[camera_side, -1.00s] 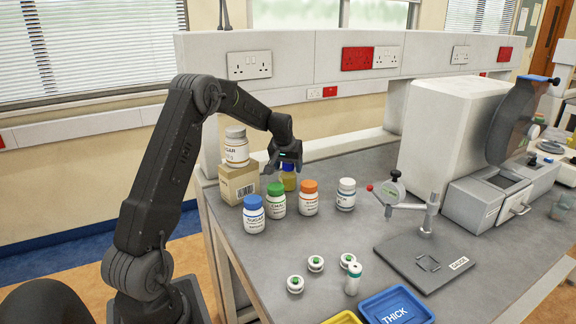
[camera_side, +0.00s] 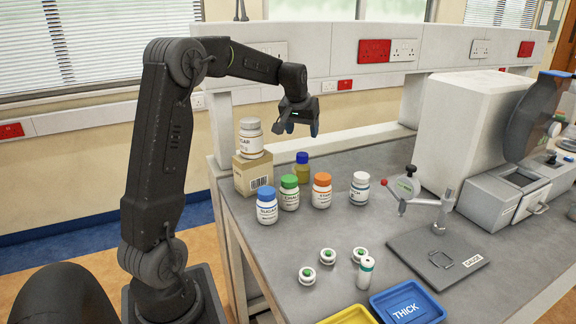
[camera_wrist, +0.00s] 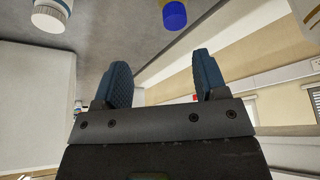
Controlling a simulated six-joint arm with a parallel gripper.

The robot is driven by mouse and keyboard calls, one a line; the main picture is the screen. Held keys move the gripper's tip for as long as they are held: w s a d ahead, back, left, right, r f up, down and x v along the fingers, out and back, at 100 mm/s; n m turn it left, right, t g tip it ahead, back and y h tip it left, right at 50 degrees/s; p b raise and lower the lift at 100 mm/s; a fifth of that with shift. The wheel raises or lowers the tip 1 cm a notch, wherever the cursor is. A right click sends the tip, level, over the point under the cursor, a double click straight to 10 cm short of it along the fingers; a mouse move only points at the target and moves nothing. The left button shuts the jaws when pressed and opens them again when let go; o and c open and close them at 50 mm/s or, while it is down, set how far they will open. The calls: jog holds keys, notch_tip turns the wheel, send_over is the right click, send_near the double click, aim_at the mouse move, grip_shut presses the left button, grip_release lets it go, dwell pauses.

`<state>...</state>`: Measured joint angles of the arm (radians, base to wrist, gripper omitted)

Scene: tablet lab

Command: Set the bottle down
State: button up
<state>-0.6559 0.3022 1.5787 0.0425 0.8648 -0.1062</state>
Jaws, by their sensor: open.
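A small bottle of yellow liquid with a blue cap (camera_side: 302,170) stands upright on the grey bench, behind the row of labelled bottles. My gripper (camera_side: 303,132) is raised above this bottle, apart from it. In the wrist view my gripper (camera_wrist: 160,82) has its two blue pads spread with nothing between them. The blue cap (camera_wrist: 174,14) shows at the top edge of that view, beyond the fingers. The bottle's lower part is partly hidden by the front row in the side view.
White bottles with blue (camera_side: 267,205), green (camera_side: 289,192), orange (camera_side: 321,190) and white (camera_side: 360,189) caps stand close by. A grey-capped jar (camera_side: 250,139) sits on a cardboard box (camera_side: 253,174) to the left. A gauge stand (camera_side: 438,262) is at right.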

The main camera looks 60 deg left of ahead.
jog(key=s+d+r+m+t+h, duration=0.15)
jog(key=s+d, duration=0.25)
jog(key=d, duration=0.6)
jog(key=s+d+r+m, duration=0.3)
jog(key=s+d, duration=0.1)
jog(key=d, duration=0.7)
jog(key=s+d+f+m+h, duration=0.1)
jog(key=s+d+f+m, duration=0.3)
jog(key=s+d, duration=0.7)
jog(key=s, duration=0.3)
jog(key=shift+t, duration=0.35)
